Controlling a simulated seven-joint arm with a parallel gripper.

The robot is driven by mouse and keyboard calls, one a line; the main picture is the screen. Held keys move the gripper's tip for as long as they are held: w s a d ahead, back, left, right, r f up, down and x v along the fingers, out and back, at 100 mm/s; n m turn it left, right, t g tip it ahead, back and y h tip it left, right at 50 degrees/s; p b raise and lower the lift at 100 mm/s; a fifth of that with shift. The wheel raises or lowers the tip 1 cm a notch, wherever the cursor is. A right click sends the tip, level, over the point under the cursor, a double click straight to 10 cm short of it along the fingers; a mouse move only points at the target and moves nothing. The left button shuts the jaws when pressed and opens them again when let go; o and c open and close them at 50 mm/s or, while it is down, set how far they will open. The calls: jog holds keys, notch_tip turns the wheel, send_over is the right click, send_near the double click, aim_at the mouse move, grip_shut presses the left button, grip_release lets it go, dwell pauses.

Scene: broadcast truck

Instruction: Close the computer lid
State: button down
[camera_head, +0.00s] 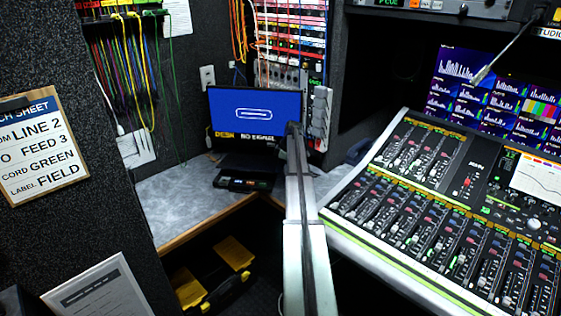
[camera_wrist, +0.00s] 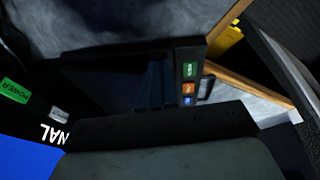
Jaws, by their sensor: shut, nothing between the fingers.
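The computer stands open at the back corner of the grey counter. Its lid (camera_head: 250,112) is upright, with a blue screen and a "NO SIGNAL" strip. Its dark base (camera_head: 243,181) lies in front, with small lit labels at the front edge. My gripper (camera_head: 294,130) is at the lid's right edge in the head view; I cannot tell whether it touches. In the wrist view the blue screen (camera_wrist: 25,158) shows at lower left. The dark fingers (camera_wrist: 158,85) look shut and empty above the base, near its coloured labels. My grey wrist housing hides much of the lid there.
A mixing console (camera_head: 455,215) with many faders stands close to the right of my arm. A patch rack (camera_head: 290,45) with cables is behind the lid. The grey counter (camera_head: 185,195) is clear to the left. A yellow-and-black case (camera_head: 215,285) sits below it.

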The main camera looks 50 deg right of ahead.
jog(key=shift+t+h, duration=0.3)
jog(key=shift+h, duration=0.1)
jog(key=shift+s+a+f, duration=0.1)
jog(key=shift+a+f, duration=0.1)
jog(key=shift+f, duration=0.5)
jog(key=shift+s+a+f, duration=0.15)
jog(key=shift+f, duration=0.5)
jog(key=shift+s+a+f, duration=0.1)
jog(key=shift+a+f, duration=0.1)
jog(key=shift+f, duration=0.5)
jog(key=shift+r, duration=0.45)
jog(key=v, duration=1.3)
jog(key=shift+w+a, duration=0.15)
jog(key=shift+a, duration=0.25)
jog(key=shift+r, duration=0.15)
